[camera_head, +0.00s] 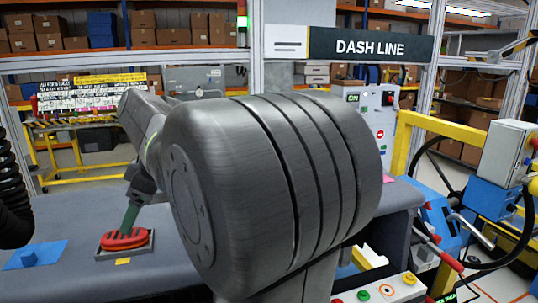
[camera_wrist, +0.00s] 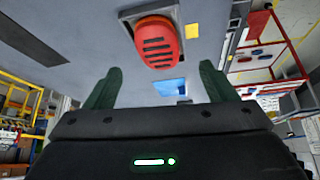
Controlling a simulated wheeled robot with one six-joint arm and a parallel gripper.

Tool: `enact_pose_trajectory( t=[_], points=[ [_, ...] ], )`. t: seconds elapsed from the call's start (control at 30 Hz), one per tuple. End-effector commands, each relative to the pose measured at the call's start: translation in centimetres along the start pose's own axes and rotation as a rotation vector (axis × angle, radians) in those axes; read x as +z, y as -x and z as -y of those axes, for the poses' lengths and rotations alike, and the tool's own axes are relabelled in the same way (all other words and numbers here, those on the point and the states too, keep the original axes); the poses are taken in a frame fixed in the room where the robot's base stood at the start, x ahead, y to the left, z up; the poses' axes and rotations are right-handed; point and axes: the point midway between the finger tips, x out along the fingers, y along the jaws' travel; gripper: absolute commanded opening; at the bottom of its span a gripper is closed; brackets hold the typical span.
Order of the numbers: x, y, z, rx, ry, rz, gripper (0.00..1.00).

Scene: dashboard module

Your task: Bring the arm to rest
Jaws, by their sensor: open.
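My gripper (camera_wrist: 158,80) is open in the wrist view, with its two green fingers spread apart and nothing between them. A red round slotted part (camera_wrist: 157,45) lies ahead of the fingertips, in a grey square holder. In the head view my gripper (camera_head: 131,214) comes down over the same red part (camera_head: 122,240) on the grey worktop (camera_head: 75,222). Whether a fingertip touches it cannot be told there. My large dark arm joint fills the middle of the head view and hides much of the worktop.
A blue piece (camera_head: 36,255) lies left of the red part, and a small yellow tag (camera_head: 123,261) is at its front. A black coiled hose (camera_head: 12,200) hangs at the left. A yellow frame (camera_head: 440,130) and a button box (camera_head: 385,290) stand at the right.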

Motion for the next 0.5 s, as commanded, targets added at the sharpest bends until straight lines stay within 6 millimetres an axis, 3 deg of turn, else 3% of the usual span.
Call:
enact_pose_trajectory(
  t=[0.33,0.5],
  points=[
    [0.0,-6.6,0.1,-0.002,0.002,0.001,0.78],
    [-0.9,-4.8,0.0,0.002,0.001,-0.001,0.78]
  ],
)
